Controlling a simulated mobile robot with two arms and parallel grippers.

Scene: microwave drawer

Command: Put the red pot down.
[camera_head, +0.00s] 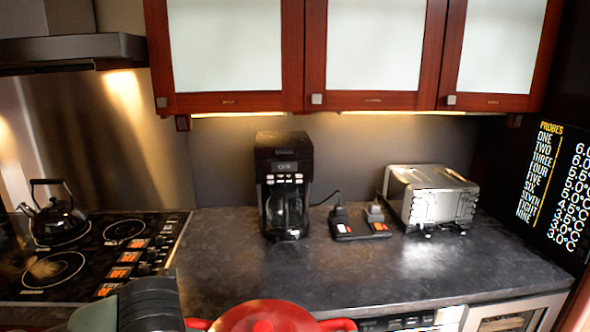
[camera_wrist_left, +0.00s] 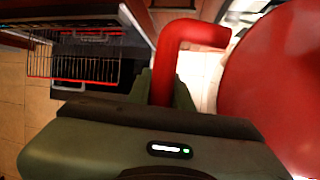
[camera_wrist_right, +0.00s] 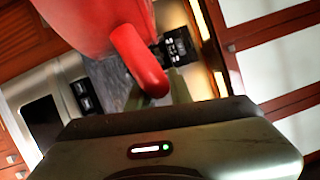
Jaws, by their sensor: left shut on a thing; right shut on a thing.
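The red pot (camera_head: 268,318) shows at the bottom edge of the head view, with its lid and two side handles; its lower part is out of frame. My left gripper (camera_wrist_left: 172,98) is shut on one red handle (camera_wrist_left: 190,35) in the left wrist view, with the pot body (camera_wrist_left: 275,80) at the right. My right gripper (camera_wrist_right: 160,92) is shut on the other handle (camera_wrist_right: 138,58) in the right wrist view. The dark countertop (camera_head: 330,270) lies beyond the pot. Whether the pot touches anything below is hidden.
The stove (camera_head: 90,255) with a black kettle (camera_head: 58,217) is at the left. A coffee maker (camera_head: 283,190), a small black device (camera_head: 358,224) and a toaster (camera_head: 430,197) stand along the back. The front middle counter is clear. Cabinets (camera_head: 375,55) hang above.

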